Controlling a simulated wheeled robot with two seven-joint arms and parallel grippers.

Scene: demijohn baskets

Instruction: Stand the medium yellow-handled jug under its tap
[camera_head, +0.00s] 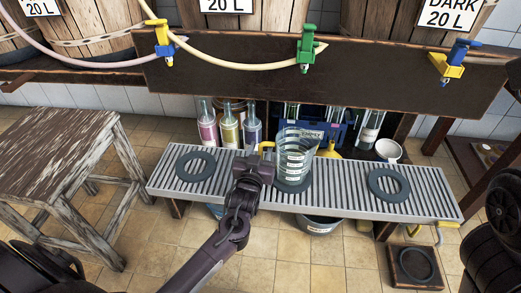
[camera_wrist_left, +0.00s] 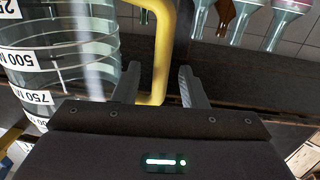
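My left gripper (camera_head: 259,160) is at the handle. In the left wrist view the yellow handle (camera_wrist_left: 160,60) passes between my two fingers (camera_wrist_left: 158,88), with a gap showing on each side. The jug wall with volume labels (camera_wrist_left: 70,60) is at the left there. Two other taps, yellow and blue, hang at left (camera_head: 163,42) and right (camera_head: 453,62).
Other dark rings lie at the left (camera_head: 195,167) and right (camera_head: 388,186) of the slatted bench (camera_head: 340,205). Several bottles (camera_head: 229,127), a blue crate (camera_head: 318,130) and a white mug (camera_head: 389,150) are behind. A wooden stool (camera_head: 60,145) stands at left. Hoses cross above.

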